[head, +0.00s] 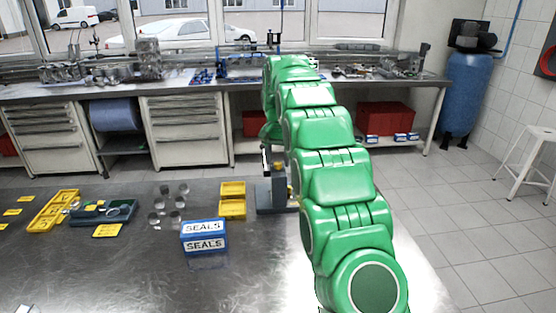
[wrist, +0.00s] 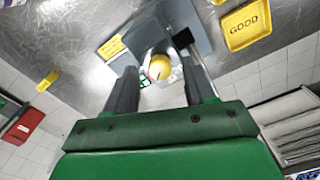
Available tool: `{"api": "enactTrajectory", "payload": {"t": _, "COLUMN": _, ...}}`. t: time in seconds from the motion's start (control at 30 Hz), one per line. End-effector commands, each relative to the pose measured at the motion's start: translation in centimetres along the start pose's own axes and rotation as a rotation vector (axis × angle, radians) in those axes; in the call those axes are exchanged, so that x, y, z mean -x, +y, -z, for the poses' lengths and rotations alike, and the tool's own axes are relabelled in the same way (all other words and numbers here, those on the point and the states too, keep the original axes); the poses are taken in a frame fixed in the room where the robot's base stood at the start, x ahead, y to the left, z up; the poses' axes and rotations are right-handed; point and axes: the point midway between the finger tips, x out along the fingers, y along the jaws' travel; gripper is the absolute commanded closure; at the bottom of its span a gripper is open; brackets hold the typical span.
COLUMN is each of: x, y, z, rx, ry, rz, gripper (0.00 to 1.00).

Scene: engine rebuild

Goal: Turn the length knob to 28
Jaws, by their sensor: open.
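The yellow length knob (wrist: 160,67) shows in the wrist view on a grey device (wrist: 193,14). My gripper (wrist: 157,70) is open, with one dark finger on each side of the knob in the picture. I cannot tell whether the fingers touch it. In the head view the grey device (head: 266,196) stands at the far right part of the metal table, with a bit of yellow at its right side. My green arm hides part of that area. No readable number shows on the knob or device.
Yellow trays (head: 232,208) stand left of the device, one marked GOOD in the wrist view (wrist: 246,24). A blue SEALS box (head: 204,236), several metal cylinders and a dark tray (head: 104,214) are further left. The table's front middle is mostly clear.

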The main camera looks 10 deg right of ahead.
Motion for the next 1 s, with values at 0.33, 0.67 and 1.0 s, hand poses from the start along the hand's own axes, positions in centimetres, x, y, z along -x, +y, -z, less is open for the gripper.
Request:
{"api": "enactTrajectory", "payload": {"t": 0.33, "x": -0.66, "y": 0.01, "z": -0.02, "rx": 0.000, "ry": 0.000, "rz": 0.000, "gripper": 0.46}}
{"api": "enactTrajectory", "payload": {"t": 0.67, "x": -0.66, "y": 0.02, "z": -0.01, "rx": 0.000, "ry": 0.000, "rz": 0.000, "gripper": 0.83}}
{"api": "enactTrajectory", "payload": {"t": 1.0, "x": -0.65, "y": 0.03, "z": -0.01, "rx": 0.014, "ry": 0.000, "rz": 0.000, "gripper": 1.00}}
